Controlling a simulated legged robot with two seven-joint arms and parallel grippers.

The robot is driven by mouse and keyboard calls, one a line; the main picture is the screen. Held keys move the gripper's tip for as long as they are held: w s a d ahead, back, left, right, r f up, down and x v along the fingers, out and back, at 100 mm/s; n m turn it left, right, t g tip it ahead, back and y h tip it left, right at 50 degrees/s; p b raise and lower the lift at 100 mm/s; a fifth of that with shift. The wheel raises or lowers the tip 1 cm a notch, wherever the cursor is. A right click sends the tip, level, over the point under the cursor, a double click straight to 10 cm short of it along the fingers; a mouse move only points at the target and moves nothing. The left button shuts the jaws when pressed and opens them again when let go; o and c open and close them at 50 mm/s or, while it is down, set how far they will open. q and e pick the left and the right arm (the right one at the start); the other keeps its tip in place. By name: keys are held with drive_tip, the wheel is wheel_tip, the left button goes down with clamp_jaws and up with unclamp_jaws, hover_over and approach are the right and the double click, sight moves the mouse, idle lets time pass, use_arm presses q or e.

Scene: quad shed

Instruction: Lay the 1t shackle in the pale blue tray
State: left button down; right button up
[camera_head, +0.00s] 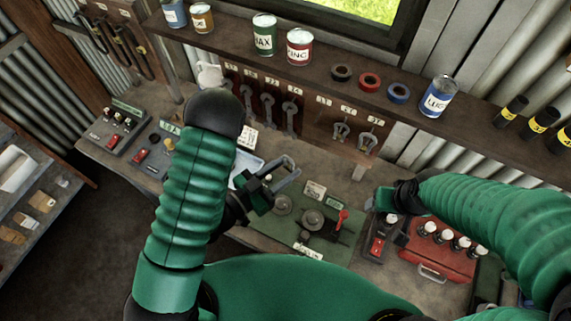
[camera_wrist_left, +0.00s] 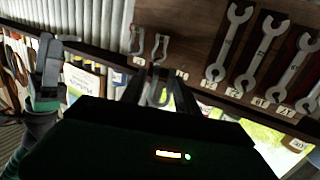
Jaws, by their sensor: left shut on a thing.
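My left gripper (camera_head: 287,172) is held above the bench, right of the pale blue tray. In the left wrist view it is shut on a small grey U-shaped shackle (camera_wrist_left: 158,93) between its fingers. No size mark on that shackle is legible. The pale blue tray (camera_head: 246,163) lies on the bench, partly hidden by my left arm and gripper. Two other shackles (camera_head: 340,132) (camera_head: 366,141) hang on the wall board; the spot under the leftmost label looks bare. My right gripper (camera_head: 387,199) is near the red toolbox; its jaws are unclear.
A green mat (camera_head: 290,236) with round metal parts and a red-handled tool lies in front of my left gripper. A red box (camera_head: 435,247) with white-capped bottles stands at right. A shelf (camera_head: 330,75) with cans and tape rolls overhangs the back. Spanners (camera_head: 268,108) hang on the board.

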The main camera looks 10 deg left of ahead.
sight(292, 170)
use_arm(q)
drive_tip(key=shift+s+a+r+p, duration=0.1)
drive_tip(key=shift+s+a+p, duration=0.05)
drive_tip(key=shift+s+p, duration=0.3)
drive_tip(key=shift+s+a+r+p, duration=0.1)
drive_tip(key=shift+s+a+p, duration=0.05)
drive_tip(key=shift+s+p, duration=0.3)
drive_tip(key=shift+p+v, duration=0.55)
drive_tip(key=shift+v, duration=0.45)
drive_tip(key=s+p, duration=0.1)
drive_tip(key=s, duration=0.3)
drive_tip(key=shift+a+f+p, duration=0.15)
drive_tip(key=shift+a+p, duration=0.1)
drive_tip(key=shift+p, duration=0.15)
